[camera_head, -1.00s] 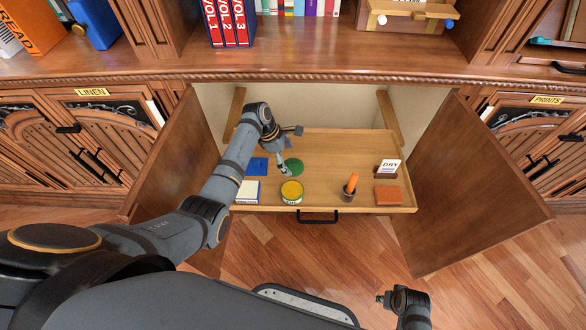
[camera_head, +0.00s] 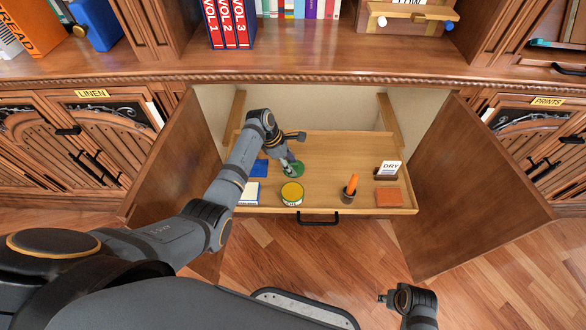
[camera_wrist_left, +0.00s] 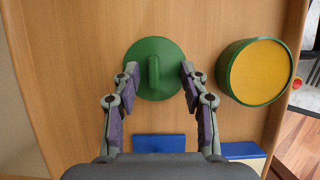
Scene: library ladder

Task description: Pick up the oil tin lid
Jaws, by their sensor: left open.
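The oil tin lid is a green disc (camera_wrist_left: 153,56) with a raised bar handle, lying flat on the wooden tray. It also shows in the head view (camera_head: 294,170), partly hidden by my left gripper. My left gripper (camera_wrist_left: 158,78) is open, with one finger on each side of the lid's handle, over the lid's near edge; I cannot tell whether they touch the lid. The oil tin (camera_wrist_left: 258,72), green with a yellow top, stands to the right of the lid. It shows in the head view (camera_head: 292,193) in front of the lid. My right gripper (camera_head: 382,298) is at the bottom right, over the floor.
The pulled-out tray (camera_head: 330,150) sits between two open cabinet doors. Blue items (camera_head: 259,168) lie left of the lid. A cup with an orange object (camera_head: 350,187), a "DRY" card (camera_head: 389,169) and a reddish block (camera_head: 388,196) stand on the right. The tray's middle is clear.

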